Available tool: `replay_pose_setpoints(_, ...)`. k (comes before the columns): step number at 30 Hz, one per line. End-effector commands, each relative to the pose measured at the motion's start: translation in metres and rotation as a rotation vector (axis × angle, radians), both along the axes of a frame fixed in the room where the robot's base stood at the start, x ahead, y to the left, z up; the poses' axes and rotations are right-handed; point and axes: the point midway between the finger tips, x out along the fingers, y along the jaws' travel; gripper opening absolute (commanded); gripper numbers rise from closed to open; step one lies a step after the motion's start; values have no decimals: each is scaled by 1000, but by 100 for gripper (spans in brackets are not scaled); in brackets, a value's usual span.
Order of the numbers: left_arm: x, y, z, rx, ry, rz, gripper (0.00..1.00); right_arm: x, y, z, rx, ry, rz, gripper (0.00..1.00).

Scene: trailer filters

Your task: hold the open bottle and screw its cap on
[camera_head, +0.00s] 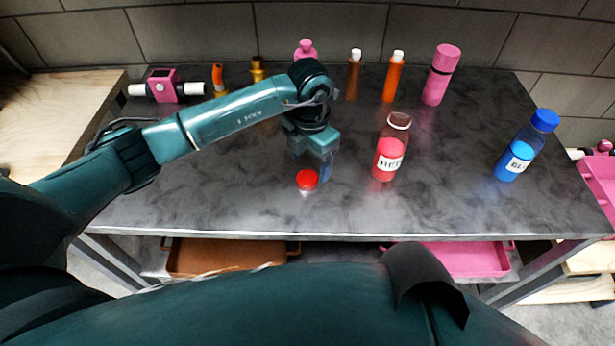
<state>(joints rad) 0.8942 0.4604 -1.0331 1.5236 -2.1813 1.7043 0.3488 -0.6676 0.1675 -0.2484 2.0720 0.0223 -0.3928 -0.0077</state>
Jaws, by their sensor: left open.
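The open bottle (388,165) stands upright on the dark table, right of the centre. It holds red liquid, has a white label and shows no cap on its neck. A red cap (307,179) is to its left, near the table's front edge. My left gripper (318,168) is open and points down just above and behind the cap. I cannot tell whether its fingers touch the cap. My right gripper is not in view.
A blue bottle (519,148) with its cap on stands at the right of the dark table (220,190). Along the back are a pink cylinder (441,75), two orange-brown bottles with white caps (394,78) and several small pink and brass parts. The table's front left is clear.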

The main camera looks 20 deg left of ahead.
Motion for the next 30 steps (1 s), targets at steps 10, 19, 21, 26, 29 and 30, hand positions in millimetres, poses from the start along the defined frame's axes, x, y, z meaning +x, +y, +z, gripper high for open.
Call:
replay_pose_setpoints(10,0,5,-45,1,3,1,68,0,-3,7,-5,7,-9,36)
replay_pose_setpoints(19,1,5,-51,0,0,0,68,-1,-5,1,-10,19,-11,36)
replay_pose_setpoints(21,1,5,-51,0,1,0,68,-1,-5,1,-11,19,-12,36)
replay_pose_setpoints(26,1,5,-51,0,1,0,61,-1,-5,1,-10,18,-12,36)
replay_pose_setpoints(29,1,5,-51,0,1,0,52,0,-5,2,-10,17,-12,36)
replay_pose_setpoints(30,1,5,-51,0,1,0,49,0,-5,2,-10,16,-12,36)
